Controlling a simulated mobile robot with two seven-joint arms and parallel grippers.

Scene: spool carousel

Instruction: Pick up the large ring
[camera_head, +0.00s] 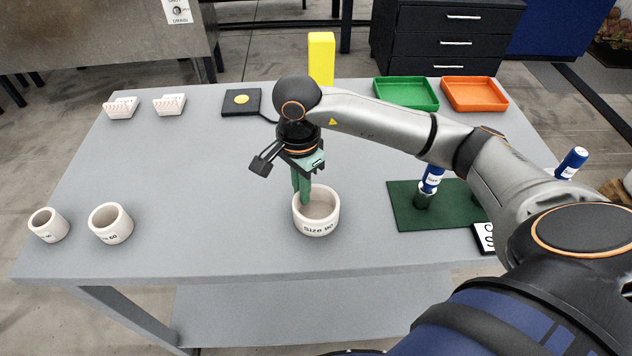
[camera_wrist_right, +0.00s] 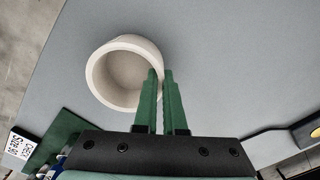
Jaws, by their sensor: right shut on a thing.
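The large ring (camera_head: 316,228), white and marked "Size 90", is at the middle front of the grey table. My right gripper (camera_head: 303,197) points down at its far left rim, its green fingers shut on the wall. In the right wrist view the fingers (camera_wrist_right: 161,73) straddle the right side of the ring (camera_wrist_right: 95,80), one inside and one outside. The ring looks upright; I cannot tell whether it rests on the table or is just clear of it. My left gripper is not in view.
Two smaller white rings (camera_head: 110,223) (camera_head: 48,225) stand at the left. A green mat (camera_head: 405,212) with blue-and-white bottles lies at the right. A black box with a yellow disc (camera_head: 241,100), a yellow block (camera_head: 321,60), and green (camera_head: 407,103) and orange trays (camera_head: 474,106) are at the back.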

